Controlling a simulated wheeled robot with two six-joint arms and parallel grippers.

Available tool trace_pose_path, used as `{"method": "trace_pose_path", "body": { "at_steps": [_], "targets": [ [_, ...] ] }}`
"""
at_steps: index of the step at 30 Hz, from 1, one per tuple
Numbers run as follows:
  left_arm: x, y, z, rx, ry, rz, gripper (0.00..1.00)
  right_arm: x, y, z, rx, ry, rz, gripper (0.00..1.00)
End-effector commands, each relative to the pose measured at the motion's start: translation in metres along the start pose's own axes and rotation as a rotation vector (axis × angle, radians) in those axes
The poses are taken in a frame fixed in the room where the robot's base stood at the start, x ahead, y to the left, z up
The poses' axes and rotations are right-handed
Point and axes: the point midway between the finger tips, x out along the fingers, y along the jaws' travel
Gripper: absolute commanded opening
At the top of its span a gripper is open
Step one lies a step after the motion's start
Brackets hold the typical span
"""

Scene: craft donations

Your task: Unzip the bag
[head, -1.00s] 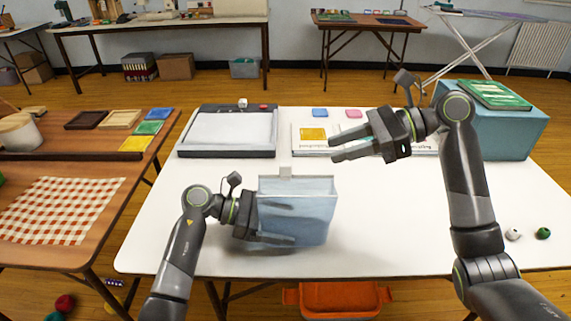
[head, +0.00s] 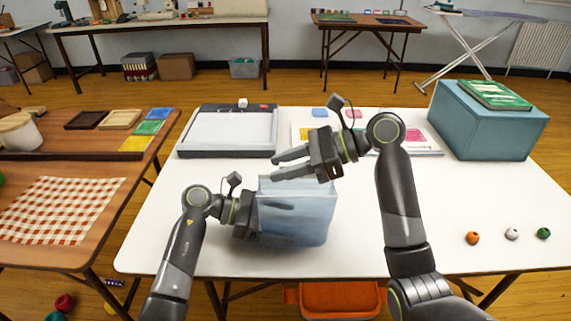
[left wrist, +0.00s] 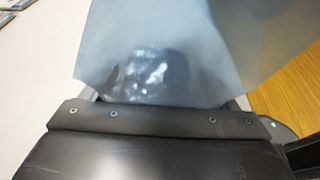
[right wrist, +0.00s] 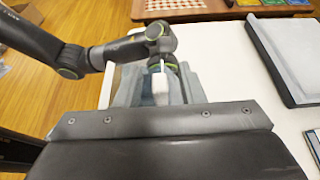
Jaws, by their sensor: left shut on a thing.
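The bag (head: 308,228) is a translucent blue pouch standing upright on the white table. My left gripper (head: 275,222) is shut on the bag's left side, low down; the bag's film fills much of the left wrist view (left wrist: 200,45). My right gripper (head: 276,164) is open at the bag's top edge, its fingers pointing left. A small white tab (right wrist: 160,90), which looks like the zip pull, shows ahead of the right gripper in the right wrist view.
A grey paper trimmer (head: 228,135) lies behind the bag. A teal box (head: 480,130) with a green book on it stands at the back right. Several beads (head: 473,238) lie at the right front.

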Motion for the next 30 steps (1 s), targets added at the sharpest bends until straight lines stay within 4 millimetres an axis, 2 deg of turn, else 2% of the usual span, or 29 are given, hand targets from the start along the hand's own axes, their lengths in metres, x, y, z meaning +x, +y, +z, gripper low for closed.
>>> {"method": "trace_pose_path", "body": {
  "at_steps": [5,13,22,30],
  "targets": [
    [0.000,0.000,0.000,-0.001,0.000,0.000,0.68,0.000,0.000,0.000,0.001,0.000,0.000,0.34],
    [0.000,0.000,0.000,0.000,0.000,0.000,0.68,0.000,0.000,0.000,0.001,0.000,0.000,0.00],
    [0.000,0.000,0.000,0.000,0.000,0.000,0.68,0.001,0.000,0.001,0.001,-0.001,0.001,0.00],
    [0.000,0.000,0.000,0.000,0.000,-0.001,0.68,0.031,0.000,0.012,0.002,-0.001,0.001,0.00]
  ]
}}
